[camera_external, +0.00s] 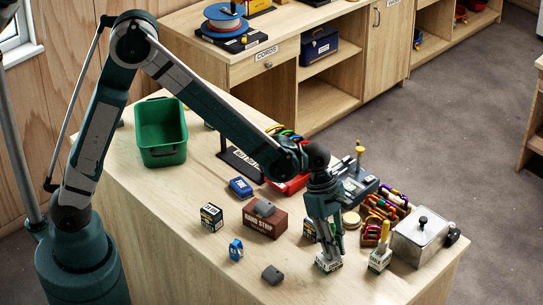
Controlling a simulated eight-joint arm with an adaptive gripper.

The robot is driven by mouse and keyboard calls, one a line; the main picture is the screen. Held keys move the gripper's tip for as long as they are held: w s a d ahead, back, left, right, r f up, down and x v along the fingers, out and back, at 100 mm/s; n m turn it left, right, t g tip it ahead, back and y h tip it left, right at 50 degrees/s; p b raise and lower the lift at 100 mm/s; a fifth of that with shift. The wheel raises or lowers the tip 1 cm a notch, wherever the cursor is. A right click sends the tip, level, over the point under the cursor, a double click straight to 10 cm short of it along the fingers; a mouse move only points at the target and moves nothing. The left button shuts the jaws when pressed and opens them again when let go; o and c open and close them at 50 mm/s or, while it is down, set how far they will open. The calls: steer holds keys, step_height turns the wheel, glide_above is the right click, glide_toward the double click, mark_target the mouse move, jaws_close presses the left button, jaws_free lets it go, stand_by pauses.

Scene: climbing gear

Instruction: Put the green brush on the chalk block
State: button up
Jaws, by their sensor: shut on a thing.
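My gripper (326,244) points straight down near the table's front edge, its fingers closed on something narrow. That thing is mostly hidden by the dark fingers; it appears to be the green brush, but its colour and outline cannot be made out. Right under the fingertips is a small white block with a dark green label (328,265), which looks like the chalk block. I cannot tell whether the held thing touches it.
A metal tin (424,238) and a rack of colourful gear (382,208) stand right. A green bin (161,131) is at the back left.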

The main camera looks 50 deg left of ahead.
steer(key=shift+f, duration=0.15)
steer(key=o, duration=0.8)
steer(key=shift+r, duration=0.2)
steer(key=shift+v, duration=5.95)
steer(key=shift+a, duration=0.1)
